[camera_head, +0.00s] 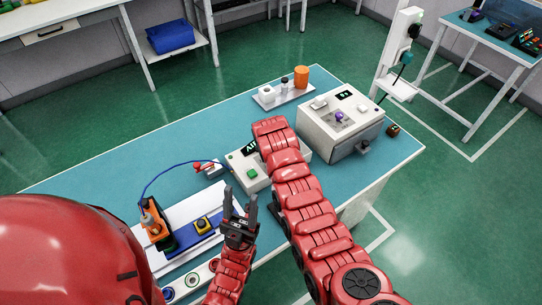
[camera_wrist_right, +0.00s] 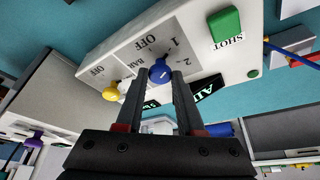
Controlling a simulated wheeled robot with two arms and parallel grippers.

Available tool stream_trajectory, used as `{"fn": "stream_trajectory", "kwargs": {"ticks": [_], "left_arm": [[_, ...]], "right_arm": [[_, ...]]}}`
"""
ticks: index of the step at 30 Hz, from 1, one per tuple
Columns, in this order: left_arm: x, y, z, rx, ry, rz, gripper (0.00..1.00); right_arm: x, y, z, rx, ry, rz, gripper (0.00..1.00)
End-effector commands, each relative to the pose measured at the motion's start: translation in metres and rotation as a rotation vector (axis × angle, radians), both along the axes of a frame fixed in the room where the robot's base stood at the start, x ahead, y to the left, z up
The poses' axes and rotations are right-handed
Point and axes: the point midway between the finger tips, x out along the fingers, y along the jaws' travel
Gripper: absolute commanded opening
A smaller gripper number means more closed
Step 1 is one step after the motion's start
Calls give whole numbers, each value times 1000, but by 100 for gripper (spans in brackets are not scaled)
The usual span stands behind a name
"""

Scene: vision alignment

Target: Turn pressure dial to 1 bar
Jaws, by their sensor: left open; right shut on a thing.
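The blue pressure dial (camera_wrist_right: 160,72) sits on the light control box (camera_wrist_right: 112,52), with OFF, 1, 2 and BAR printed around it. My right gripper (camera_wrist_right: 162,78) is shut on the dial, one finger on each side. The dial's exact pointing is hard to tell. In the head view the control box (camera_head: 236,160) stands mid-table, partly covered by my right arm, which hides the dial and right gripper. My left gripper (camera_head: 240,205) is open and empty in front of the box.
A green SHOT button (camera_wrist_right: 226,24) and a yellow knob (camera_wrist_right: 110,93) are on the same box. A larger machine (camera_head: 340,125) stands right of it. A blue hose (camera_head: 160,174) and an orange fixture (camera_head: 151,222) lie left. The table's far left is clear.

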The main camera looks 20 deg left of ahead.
Motion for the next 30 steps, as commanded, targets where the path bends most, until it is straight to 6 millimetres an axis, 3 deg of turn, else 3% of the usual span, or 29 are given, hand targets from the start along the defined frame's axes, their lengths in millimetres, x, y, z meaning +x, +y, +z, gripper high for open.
{"fn": "stream_trajectory", "kwargs": {"ticks": [9,10,15,25,30], "left_arm": [[0,0,0,0,0,0,50],[0,0,0,0,0,0,50],[0,0,0,0,0,0,50],[0,0,2,0,0,0,50],[0,0,14,0,0,0,50]], "right_arm": [[0,-1,-1,-3,2,-1,0],[0,-1,-1,-3,2,-1,39],[0,-1,-1,-1,2,0,66],[-1,0,2,0,1,0,66],[-6,-1,19,1,-2,1,66]]}}
